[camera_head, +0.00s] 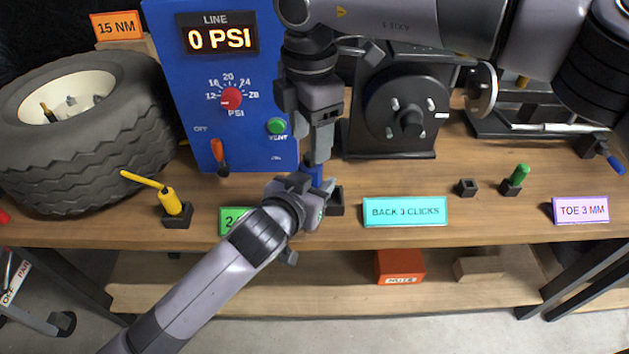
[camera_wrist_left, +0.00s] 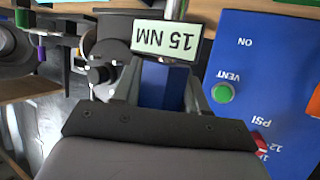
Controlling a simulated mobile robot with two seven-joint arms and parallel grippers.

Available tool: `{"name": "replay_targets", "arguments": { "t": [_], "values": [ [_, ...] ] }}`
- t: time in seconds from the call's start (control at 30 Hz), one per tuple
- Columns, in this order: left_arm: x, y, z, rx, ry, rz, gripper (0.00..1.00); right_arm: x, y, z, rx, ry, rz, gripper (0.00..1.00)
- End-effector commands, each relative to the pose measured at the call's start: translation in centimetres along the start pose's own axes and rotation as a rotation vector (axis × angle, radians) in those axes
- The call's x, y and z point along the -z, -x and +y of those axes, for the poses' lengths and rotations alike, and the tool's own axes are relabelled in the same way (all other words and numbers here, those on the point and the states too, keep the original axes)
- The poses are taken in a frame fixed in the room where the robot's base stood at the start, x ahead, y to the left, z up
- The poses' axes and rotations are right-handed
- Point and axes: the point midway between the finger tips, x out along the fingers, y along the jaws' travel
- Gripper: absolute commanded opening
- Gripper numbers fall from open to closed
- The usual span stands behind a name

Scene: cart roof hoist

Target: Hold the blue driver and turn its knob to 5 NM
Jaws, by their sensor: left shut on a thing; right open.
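The blue driver (camera_head: 314,174) is upright above the bench near the blue panel. My left gripper (camera_head: 318,188) is shut on its blue body, which also shows between the fingers in the left wrist view (camera_wrist_left: 160,86). A pale plate reading 15 NM (camera_wrist_left: 167,38), upside down in that view, is just beyond the blue body. My right gripper (camera_head: 320,155) is open and points down from above, right over the driver's top. The knob cannot be made out; the right gripper hides that part. I cannot tell whether its fingers touch it.
A blue panel (camera_head: 190,100) reading 0 PSI stands behind. A tire (camera_head: 90,150) and yellow-handled tool (camera_head: 170,200) are left. A black dial unit (camera_head: 400,110) stands right. A dark block (camera_head: 336,205) sits beside the left gripper. Signs (camera_head: 405,212) line the bench's front edge.

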Motion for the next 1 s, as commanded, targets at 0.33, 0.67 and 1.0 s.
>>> {"name": "replay_targets", "arguments": {
  "t": [0.33, 0.67, 1.0],
  "values": [
    [-0.1, 0.0, 0.0, -0.001, 0.000, -0.003, 0.01, 0.0, 0.0, 0.0, 0.000, -0.480, 0.000, 0.56],
    [-0.1, 0.0, 0.0, -0.001, 0.001, -0.003, 0.01, 0.0, -0.6, 0.0, 0.001, -0.562, -0.001, 0.56],
    [-0.1, 0.0, 0.0, -0.001, 0.000, -0.003, 0.01, 0.0, -2.9, 0.0, 0.001, -0.560, 0.000, 0.56]
  ]
}}
